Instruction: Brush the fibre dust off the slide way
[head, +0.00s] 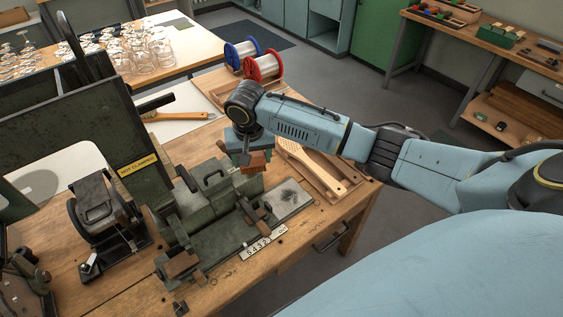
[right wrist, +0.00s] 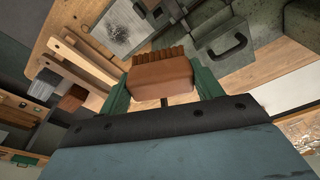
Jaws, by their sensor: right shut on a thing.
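My right gripper (head: 252,155) is shut on a brown block-shaped brush (head: 256,164) and holds it above the bench machine. In the right wrist view the brush (right wrist: 162,80) sits between the two green fingers, its reddish-brown bristles towards the top of the picture. The slide way (head: 295,196) is a light grey strip at the right end of the dark green machine (head: 212,206). Dark fibre dust (head: 286,197) lies on it in a smudged patch. The dust also shows in the right wrist view (right wrist: 119,29). The brush appears apart from the slide way. My left gripper is not in view.
A wooden tray with a pale brush blank (head: 318,168) lies right of the machine. Red (head: 263,67) and blue-rimmed (head: 240,54) spools stand behind my right arm. A tall dark panel (head: 95,130) and a second machine (head: 103,211) stand left.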

